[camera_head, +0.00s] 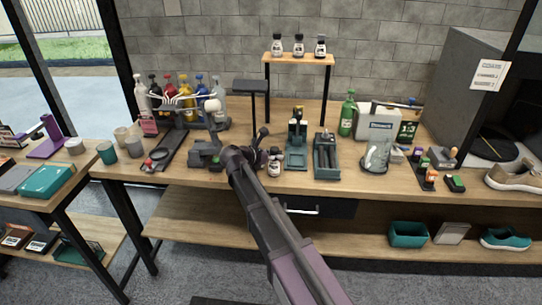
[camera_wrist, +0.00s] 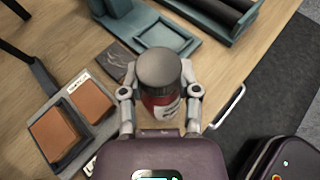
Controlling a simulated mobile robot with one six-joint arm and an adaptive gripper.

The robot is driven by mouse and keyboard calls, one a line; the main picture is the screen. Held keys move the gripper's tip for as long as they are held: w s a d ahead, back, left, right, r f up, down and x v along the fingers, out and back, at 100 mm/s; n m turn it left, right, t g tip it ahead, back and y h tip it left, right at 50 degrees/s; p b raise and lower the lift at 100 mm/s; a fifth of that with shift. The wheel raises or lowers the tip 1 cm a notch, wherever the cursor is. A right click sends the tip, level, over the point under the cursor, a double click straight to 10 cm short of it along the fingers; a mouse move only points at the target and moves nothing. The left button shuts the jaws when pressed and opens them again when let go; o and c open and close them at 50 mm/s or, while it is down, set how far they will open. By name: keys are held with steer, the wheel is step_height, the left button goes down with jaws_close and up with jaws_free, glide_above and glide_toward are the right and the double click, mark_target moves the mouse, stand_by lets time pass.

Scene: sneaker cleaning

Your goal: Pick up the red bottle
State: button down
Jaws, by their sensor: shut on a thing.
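A small red bottle with a grey cap and a red-and-white label (camera_wrist: 161,103) stands between the fingers of my gripper (camera_wrist: 159,92) in the wrist view. Both fingers press against its sides, one on the left and one on the right. My purple wrist covers its lower part. In the head view, my arm reaches over the front of the workbench and a small dark-capped bottle (camera_head: 274,166) shows beside its end. I cannot tell there whether its base touches the bench.
A green tray stand (camera_head: 326,160) and a green holder (camera_head: 296,150) stand just right of the arm. Brown blocks in a dark case (camera_wrist: 61,132) lie left of the bottle. Coloured bottles (camera_head: 186,95) crowd the back left. A drawer handle (camera_wrist: 230,108) is close on the right.

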mark_target(275, 148)
steer(key=shift+r+p, duration=1.4)
steer(key=shift+r, duration=0.2)
steer(key=s+r+p, duration=0.1)
steer(key=s, duration=1.5)
steer(key=shift+a, duration=0.35)
steer(key=shift+r, duration=0.1)
steer(key=shift+d, duration=0.1)
